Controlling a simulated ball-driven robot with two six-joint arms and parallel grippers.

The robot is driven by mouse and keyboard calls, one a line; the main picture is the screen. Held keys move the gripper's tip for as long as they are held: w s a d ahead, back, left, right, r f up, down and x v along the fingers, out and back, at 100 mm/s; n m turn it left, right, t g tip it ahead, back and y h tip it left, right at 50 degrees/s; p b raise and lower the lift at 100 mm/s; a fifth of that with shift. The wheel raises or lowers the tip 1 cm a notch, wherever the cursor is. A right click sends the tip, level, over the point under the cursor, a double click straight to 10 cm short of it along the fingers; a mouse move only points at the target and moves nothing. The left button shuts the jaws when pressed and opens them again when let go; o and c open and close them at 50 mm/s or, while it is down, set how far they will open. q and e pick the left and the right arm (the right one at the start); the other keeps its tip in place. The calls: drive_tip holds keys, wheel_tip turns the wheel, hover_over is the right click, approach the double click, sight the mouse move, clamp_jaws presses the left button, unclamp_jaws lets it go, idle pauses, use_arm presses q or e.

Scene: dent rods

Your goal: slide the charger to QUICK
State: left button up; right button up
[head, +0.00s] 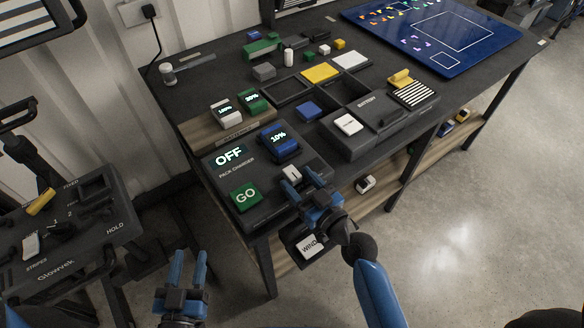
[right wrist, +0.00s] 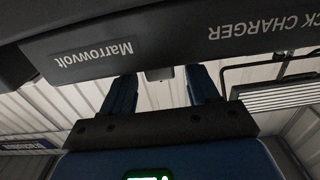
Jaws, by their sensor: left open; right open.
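The pack charger (head: 262,168) sits at the near left corner of the dark table, its display reading OFF. A blue pack marked 10% (head: 279,141) is seated on it, and a green GO button (head: 245,197) is at its near left. A whitish slider knob (head: 291,174) is at its right side; the QUICK label is not readable. My right gripper (head: 303,186) is open at the knob; contact is unclear. The right wrist view shows its fingers (right wrist: 162,88) apart, a small grey piece between them, below the charger's lettered face (right wrist: 130,45). My left gripper (head: 188,262) is open and empty, off the table.
Two packs, white (head: 226,112) and green (head: 254,101), stand behind the charger. A separate console (head: 65,235) stands at the left.

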sight(298, 181)
drive_tip(key=shift+p+x, duration=0.4)
drive_tip(key=shift+x, duration=1.3)
clamp_jaws()
